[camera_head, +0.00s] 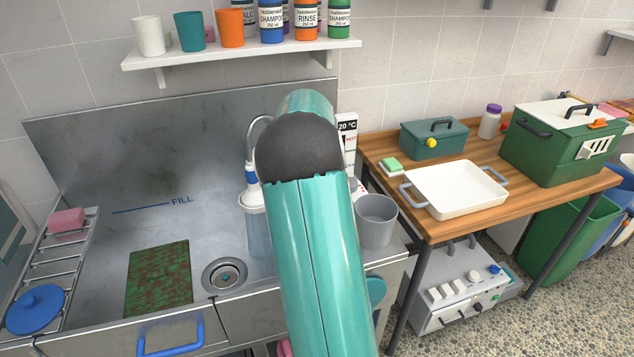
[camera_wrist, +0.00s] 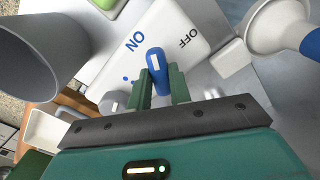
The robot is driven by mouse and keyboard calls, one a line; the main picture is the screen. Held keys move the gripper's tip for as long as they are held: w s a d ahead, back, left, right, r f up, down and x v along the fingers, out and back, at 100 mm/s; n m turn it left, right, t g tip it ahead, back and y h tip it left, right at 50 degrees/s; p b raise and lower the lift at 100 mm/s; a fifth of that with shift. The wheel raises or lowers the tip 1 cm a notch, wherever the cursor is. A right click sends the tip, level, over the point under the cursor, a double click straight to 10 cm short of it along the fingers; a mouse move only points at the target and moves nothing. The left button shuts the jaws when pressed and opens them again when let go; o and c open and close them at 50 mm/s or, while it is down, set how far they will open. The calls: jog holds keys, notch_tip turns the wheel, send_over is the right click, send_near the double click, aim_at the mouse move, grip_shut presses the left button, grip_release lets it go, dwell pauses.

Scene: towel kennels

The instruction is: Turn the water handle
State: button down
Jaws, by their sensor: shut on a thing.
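The water handle (camera_wrist: 156,65) shows in the wrist view as a blue lever with a pale mark on its end. The lever's tip points between the two words. My gripper (camera_wrist: 160,84) has its two green fingers on either side of the handle, closed around it. In the head view my teal arm covers the handle and gripper.
A steel sink (camera_head: 85,140) with a FILL mark lies left. A grey cup (camera_head: 376,222) stands close on the right, also in the wrist view (camera_wrist: 40,60). A wooden table (camera_head: 430,228) holds a white tray (camera_head: 455,203). A shelf (camera_head: 240,52) with bottles hangs above.

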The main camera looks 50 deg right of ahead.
dwell(0.3)
jog(key=c, duration=1.3)
grip_release()
notch_tip(320, 180, up, 14)
jog(key=shift+f, duration=0.1)
